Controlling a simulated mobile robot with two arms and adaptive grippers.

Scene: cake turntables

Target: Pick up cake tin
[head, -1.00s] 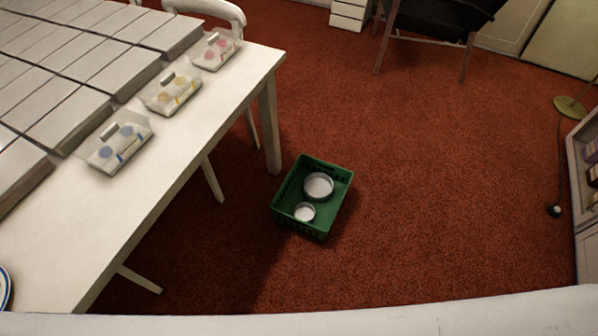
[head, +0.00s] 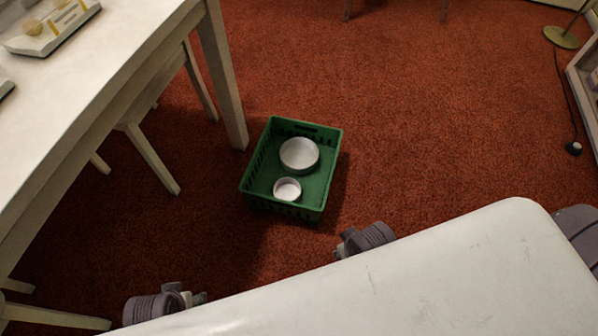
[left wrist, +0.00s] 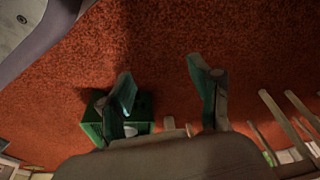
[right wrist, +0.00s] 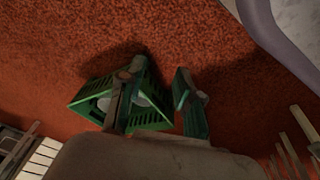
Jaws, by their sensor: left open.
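Two round pale tins stand in a green crate (head: 329,170) on the carpet: a larger tin (head: 300,153) towards the back and a smaller tin (head: 288,188) near the front. In the left wrist view, the crate (left wrist: 91,127) is partly hidden behind one finger of my left gripper (left wrist: 164,80), which is open and empty. In the right wrist view, my right gripper (right wrist: 160,75) is open and empty, with one finger covering part of the crate (right wrist: 84,107) and the tins.
A white table (head: 105,50) with its legs stands to the left of the crate, with a white chair (head: 150,155) under it. A packaged item (head: 50,25) lies on the table. Red carpet (head: 440,110) is clear right of the crate. A lamp base (head: 561,37) stands far right.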

